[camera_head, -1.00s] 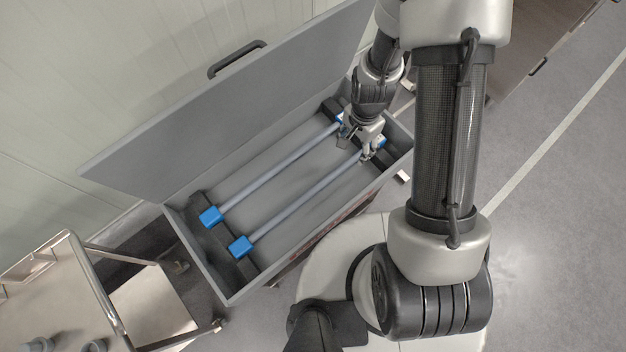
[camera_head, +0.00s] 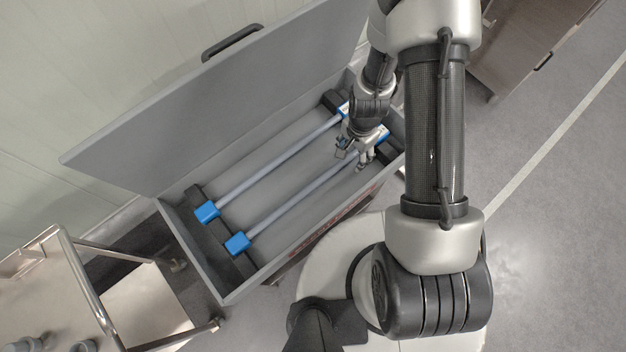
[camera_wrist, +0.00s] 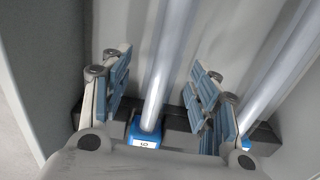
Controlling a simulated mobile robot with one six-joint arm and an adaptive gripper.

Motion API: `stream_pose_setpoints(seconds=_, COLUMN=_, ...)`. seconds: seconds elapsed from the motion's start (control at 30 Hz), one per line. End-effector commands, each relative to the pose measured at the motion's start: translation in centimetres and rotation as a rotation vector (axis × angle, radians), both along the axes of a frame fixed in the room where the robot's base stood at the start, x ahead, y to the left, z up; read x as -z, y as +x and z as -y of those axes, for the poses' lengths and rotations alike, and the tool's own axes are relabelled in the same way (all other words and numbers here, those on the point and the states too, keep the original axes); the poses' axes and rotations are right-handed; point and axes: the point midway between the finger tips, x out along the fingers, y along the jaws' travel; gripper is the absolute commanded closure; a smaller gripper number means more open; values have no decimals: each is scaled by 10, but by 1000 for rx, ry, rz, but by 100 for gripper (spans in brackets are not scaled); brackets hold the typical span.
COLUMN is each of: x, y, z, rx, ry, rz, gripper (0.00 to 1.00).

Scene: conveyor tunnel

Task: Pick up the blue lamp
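Two lamps with long pale tubes and blue end caps lie side by side in an open grey box: the near lamp (camera_head: 290,206) and the far lamp (camera_head: 270,167). My gripper (camera_head: 353,159) is over the right end of the near lamp. In the wrist view my gripper (camera_wrist: 160,88) is open, with one finger on each side of a lamp tube (camera_wrist: 168,50) and clear gaps beside it. A blue end cap (camera_wrist: 145,137) labelled in white shows below that tube. The other lamp's tube (camera_wrist: 275,70) is outside the right finger. The height between fingers and tube is unclear.
The grey box (camera_head: 196,268) has dark end supports and a raised lid (camera_head: 215,110) behind. A metal cart (camera_head: 75,290) stands at the lower left. A brown table (camera_head: 525,45) is at the upper right. Floor is free on the right.

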Motion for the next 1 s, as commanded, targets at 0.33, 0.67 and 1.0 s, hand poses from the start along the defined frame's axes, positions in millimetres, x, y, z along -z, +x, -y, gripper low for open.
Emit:
stream_pose_setpoints(seconds=0.33, x=0, y=0, z=0, rx=0, ry=-1, rz=-1, gripper=67)
stream_pose_setpoints(seconds=0.67, x=0, y=0, z=0, rx=0, ry=-1, rz=-1, gripper=89)
stream_pose_setpoints(seconds=1.0, x=0, y=0, z=0, rx=0, ry=0, rz=-1, gripper=100)
